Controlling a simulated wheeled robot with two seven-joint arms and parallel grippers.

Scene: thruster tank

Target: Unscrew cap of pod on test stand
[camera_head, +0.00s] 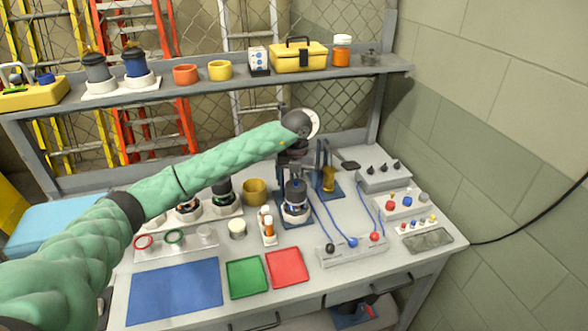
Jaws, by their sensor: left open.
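A dark pod (295,191) stands upright on a white ring base on a blue test stand (306,223), near the middle of the bench. My left arm reaches in from the left. Its gripper (293,168) points down right above the pod and is open. The gripper hides most of the pod's top, so I cannot make out the cap or tell whether the fingers touch it. My right gripper is not in view.
A yellow cup (255,191) stands left of the stand, and a small bottle rack (267,226) is in front. Cables run to a panel (352,250) at right. More pods stand under my arm.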

